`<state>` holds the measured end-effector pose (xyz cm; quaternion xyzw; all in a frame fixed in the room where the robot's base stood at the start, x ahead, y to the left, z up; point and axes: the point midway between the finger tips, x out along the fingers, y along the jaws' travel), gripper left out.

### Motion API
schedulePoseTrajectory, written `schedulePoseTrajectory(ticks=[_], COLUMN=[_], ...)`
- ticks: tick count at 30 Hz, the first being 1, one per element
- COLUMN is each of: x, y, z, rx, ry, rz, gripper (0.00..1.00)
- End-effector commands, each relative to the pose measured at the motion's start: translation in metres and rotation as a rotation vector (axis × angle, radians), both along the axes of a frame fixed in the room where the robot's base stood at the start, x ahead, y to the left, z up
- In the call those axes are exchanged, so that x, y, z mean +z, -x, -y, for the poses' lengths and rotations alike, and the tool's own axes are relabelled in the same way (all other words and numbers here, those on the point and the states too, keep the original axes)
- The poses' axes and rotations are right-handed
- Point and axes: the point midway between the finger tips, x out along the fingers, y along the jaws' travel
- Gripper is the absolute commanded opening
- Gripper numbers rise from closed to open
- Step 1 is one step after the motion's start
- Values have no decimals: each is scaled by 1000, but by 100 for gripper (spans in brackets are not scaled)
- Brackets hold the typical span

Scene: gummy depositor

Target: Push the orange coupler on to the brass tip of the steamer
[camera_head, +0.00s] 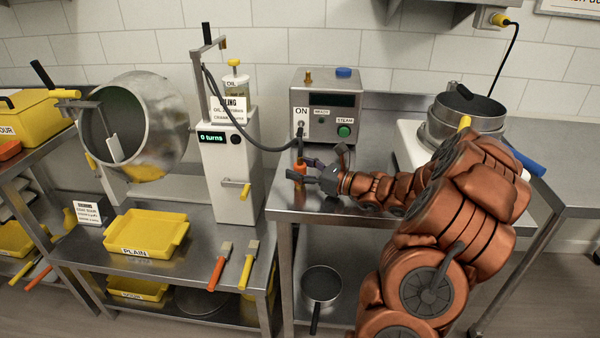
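The steamer (327,108) is a grey metal box with a dark display and a green button, at the back of the right-hand bench. A small brass tip (308,77) stands upright on its top left. The orange coupler (300,171) is low in front of the steamer, at the end of a dark hose (268,147), well apart from the brass tip. My gripper (301,170) reaches in from the right with its dark fingers at the coupler. The fingers look apart, but whether they grip it is too small to tell.
The hose runs from the white oiling machine (226,170) on the left. A steel drum (150,120) and yellow tray (150,237) are further left. A pan (468,108) stands right of the steamer, behind my arm. A blue cap (344,72) is on the steamer top.

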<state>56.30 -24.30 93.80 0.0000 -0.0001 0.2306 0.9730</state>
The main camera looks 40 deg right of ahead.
Motion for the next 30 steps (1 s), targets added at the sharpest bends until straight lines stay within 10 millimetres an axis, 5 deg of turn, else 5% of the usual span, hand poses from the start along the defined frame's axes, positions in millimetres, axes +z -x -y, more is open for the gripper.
schedulePoseTrajectory(ticks=[18,30], x=[0,4], y=[0,0], z=[0,0], rx=[0,0], ry=[0,1], rz=[0,2], gripper=[1,0])
